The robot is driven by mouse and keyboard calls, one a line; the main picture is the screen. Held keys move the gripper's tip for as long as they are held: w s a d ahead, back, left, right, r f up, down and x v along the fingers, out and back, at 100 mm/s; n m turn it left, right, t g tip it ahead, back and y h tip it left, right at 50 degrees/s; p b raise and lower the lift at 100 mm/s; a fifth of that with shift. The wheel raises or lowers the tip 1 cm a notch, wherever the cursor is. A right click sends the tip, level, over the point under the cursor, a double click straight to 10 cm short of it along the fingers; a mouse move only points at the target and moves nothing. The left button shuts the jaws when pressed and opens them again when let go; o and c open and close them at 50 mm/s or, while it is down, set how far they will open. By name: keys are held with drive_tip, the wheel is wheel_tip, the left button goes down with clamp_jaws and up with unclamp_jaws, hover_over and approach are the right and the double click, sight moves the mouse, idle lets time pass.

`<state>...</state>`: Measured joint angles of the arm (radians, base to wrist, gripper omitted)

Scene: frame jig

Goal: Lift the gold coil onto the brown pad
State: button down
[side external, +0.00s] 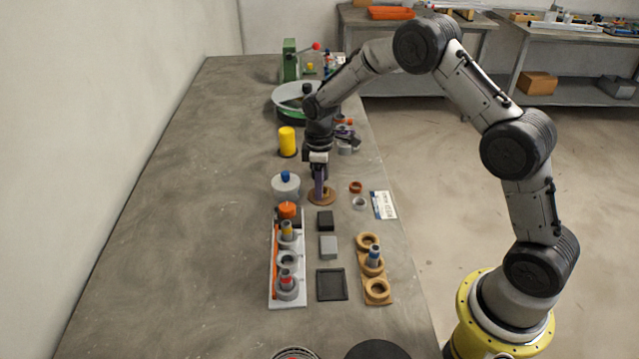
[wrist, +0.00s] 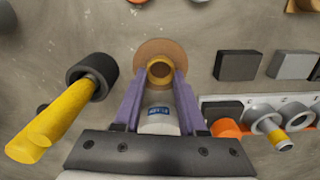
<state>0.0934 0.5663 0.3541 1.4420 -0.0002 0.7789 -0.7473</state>
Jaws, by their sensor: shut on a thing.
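The gold coil (wrist: 160,70) is a short golden ring between my fingertips in the wrist view. My gripper (wrist: 158,78) has purple fingers and is shut on it. The brown pad (wrist: 150,49) is a flat round disc behind the coil, showing mostly above it in that view. In the side view my gripper (side external: 319,194) points straight down over the brown pad (side external: 328,200), with its tips close to the pad. The fingers hide the coil there. I cannot tell whether the coil touches the pad.
A white-grey cylinder with a blue top (side external: 286,188) stands close left of my gripper. A yellow cylinder (side external: 287,140) stands behind it. A dark block (side external: 325,221), a white fixture strip (side external: 274,296) and a tan holder (side external: 364,275) lie nearer. The table's far left is clear.

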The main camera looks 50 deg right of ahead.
drive_tip(key=shift+c, duration=1.1)
unclamp_jaws()
drive_tip(key=shift+r, duration=0.1)
drive_tip(key=shift+r, duration=0.65)
drive_tip(key=shift+r, duration=0.1)
wheel_tip(320, 180, up, 7)
idle(0.6)
